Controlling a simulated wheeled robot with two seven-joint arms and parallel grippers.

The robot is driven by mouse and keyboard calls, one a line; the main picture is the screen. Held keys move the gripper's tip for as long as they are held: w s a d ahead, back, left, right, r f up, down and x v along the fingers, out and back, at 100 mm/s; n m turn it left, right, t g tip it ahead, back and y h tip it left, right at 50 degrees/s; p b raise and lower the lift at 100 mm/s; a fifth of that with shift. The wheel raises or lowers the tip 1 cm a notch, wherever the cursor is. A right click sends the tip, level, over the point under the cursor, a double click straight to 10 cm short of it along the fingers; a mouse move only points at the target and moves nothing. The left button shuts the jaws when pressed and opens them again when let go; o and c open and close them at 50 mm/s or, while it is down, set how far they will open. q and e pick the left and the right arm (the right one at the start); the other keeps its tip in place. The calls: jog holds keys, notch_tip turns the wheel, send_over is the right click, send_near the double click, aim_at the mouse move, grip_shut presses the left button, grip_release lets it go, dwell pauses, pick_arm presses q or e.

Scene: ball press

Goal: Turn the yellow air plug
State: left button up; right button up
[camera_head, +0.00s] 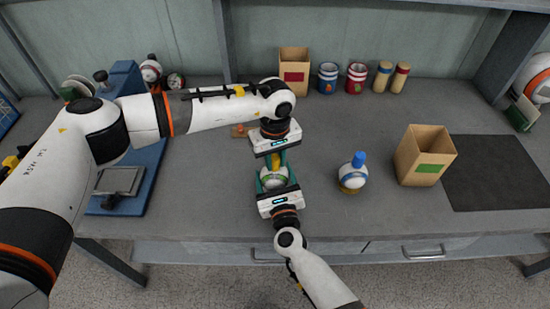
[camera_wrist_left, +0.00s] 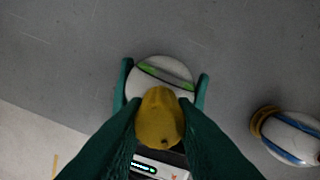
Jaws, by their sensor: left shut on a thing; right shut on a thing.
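A white ball with a green stripe (camera_head: 273,180) is held over the grey table, with a yellow air plug (camera_head: 277,160) on its top. In the left wrist view the yellow plug (camera_wrist_left: 160,118) sits between the green fingers of my left gripper (camera_wrist_left: 160,125), which is shut on it. My left gripper (camera_head: 277,157) reaches the plug from the back. My right gripper (camera_head: 272,183) is shut on the ball from the front, with one finger on each side. The ball (camera_wrist_left: 160,72) is partly hidden behind the plug in the left wrist view.
A blue press (camera_head: 130,150) stands at the left. Another box (camera_head: 294,70), two cups and two cylinders line the back.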

aim_at(276, 158)
pick_arm(q)
jog(key=shift+w+d+r, duration=0.1)
jog(key=shift+w+r, duration=0.05)
jog(key=shift+r, duration=0.15)
pick_arm(e)
jog(key=shift+s+f, duration=0.15)
jog(key=shift+f, duration=0.35)
pick_arm(q)
jog(key=o, duration=0.9)
jog(key=shift+c, duration=0.2)
jog(key=shift+o, duration=0.7)
jog(key=shift+f, duration=0.15)
pick_arm(e)
jog(key=shift+r, duration=0.15)
jog(key=shift+r, duration=0.25)
pick_arm(q)
notch_tip(276, 158, up, 12)
pick_arm(e)
jog(key=o, duration=1.1)
jog(key=shift+o, duration=0.2)
